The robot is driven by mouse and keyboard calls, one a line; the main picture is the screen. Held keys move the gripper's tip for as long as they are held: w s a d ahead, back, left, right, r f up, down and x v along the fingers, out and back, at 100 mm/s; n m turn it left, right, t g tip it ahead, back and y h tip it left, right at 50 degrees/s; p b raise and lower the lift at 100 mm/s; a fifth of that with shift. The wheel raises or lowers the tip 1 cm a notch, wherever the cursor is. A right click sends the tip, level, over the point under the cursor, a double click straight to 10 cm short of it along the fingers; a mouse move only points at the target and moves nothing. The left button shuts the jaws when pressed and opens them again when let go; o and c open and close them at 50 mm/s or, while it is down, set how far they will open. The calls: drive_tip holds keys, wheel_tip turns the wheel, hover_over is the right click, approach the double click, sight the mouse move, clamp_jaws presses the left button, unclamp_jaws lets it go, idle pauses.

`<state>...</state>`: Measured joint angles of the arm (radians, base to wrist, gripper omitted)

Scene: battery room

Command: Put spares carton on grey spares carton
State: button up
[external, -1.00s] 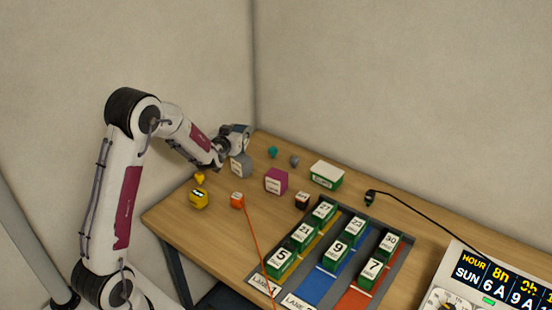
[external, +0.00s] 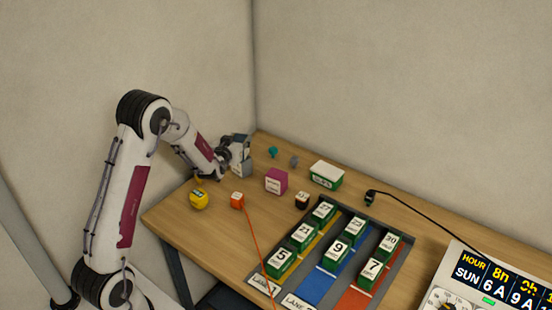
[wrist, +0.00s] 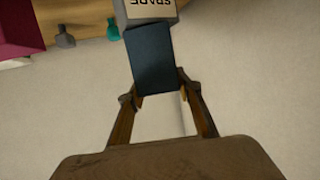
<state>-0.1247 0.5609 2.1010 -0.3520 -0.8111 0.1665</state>
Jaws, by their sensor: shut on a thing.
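A dark blue spares carton (wrist: 152,58) sits between the two fingers of my gripper (wrist: 158,90) in the wrist view, and the gripper is shut on it. The grey spares carton (wrist: 150,11) shows just beyond its far end, with part of a dark "SPARE" label. In the external view my gripper (external: 232,153) is at the back left of the table, with the held carton (external: 241,143) directly above the grey carton (external: 243,170). The two look very close; I cannot tell whether they touch. The gripper partly hides the grey carton.
A magenta box (external: 276,181), a teal object (external: 272,152) and a small grey object (external: 294,161) stand to the right. A yellow object (external: 199,200) and an orange cube (external: 237,200) are in front. A green-and-white box (external: 326,175) and a lane tray (external: 399,260) lie farther right.

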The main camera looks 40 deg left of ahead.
idle(0.3)
drive_tip(key=o, duration=1.2)
drive_tip(key=shift+f, duration=0.1)
drive_tip(key=shift+s+d+r, duration=0.15)
drive_tip(key=shift+s+r, duration=0.15)
drive_tip(key=shift+s, duration=0.05)
drive_tip(key=shift+v, duration=5.6)
drive_tip(key=shift+d+r, duration=0.1)
